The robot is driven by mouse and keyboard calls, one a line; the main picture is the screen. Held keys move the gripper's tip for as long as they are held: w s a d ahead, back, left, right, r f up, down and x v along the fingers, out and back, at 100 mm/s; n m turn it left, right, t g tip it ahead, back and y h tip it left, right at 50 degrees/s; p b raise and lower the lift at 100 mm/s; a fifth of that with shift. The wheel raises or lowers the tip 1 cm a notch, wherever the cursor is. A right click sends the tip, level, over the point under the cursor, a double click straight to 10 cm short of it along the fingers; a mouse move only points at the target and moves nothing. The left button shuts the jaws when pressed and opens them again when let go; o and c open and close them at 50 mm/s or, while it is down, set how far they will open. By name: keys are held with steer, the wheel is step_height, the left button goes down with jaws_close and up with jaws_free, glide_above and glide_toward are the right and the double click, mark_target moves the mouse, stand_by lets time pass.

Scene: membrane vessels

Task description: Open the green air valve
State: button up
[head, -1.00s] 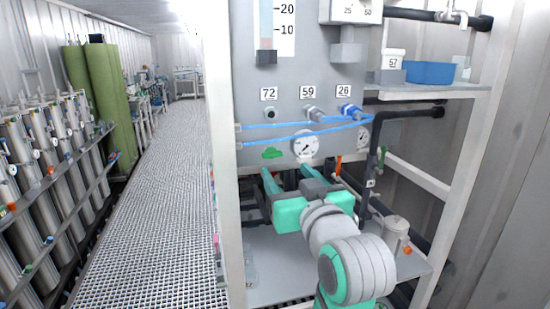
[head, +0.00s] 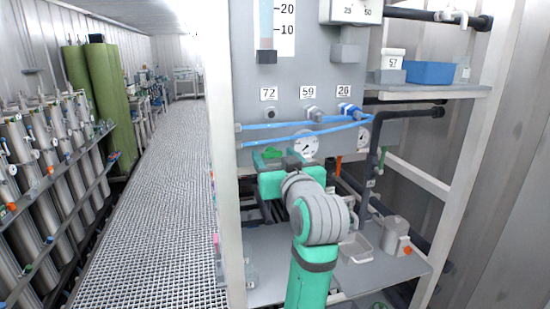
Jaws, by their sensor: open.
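The green air valve (head: 271,153) is a small green knob low on the grey panel, left of the round gauge, in the head view. My gripper (head: 277,159) is open in front of the panel, its two fingers pointing at it. One finger is at the knob's lower left, the other to its right, near the gauge. The fingers overlap the knob's lower part in the picture. I cannot tell whether they touch it.
A white round gauge (head: 306,146) sits just right of the gripper. Blue hoses (head: 290,125) run across the panel above the valve. A white frame post (head: 226,180) stands to the left. A shelf with a blue bin (head: 430,72) is at upper right.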

steer(key=c, duration=1.1)
steer(key=shift+o, duration=0.2)
steer(key=shift+n, duration=0.5)
steer(key=n, duration=0.3)
steer(key=shift+n, duration=0.4)
steer(key=n, duration=0.3)
steer(key=shift+n, duration=0.3)
steer(key=n, duration=0.3)
steer(key=shift+f+n, duration=0.1)
steer(key=shift+n, duration=0.3)
steer(key=shift+a+f+n, duration=0.1)
steer(key=shift+a+n, duration=0.05)
steer(key=shift+n, duration=1.65)
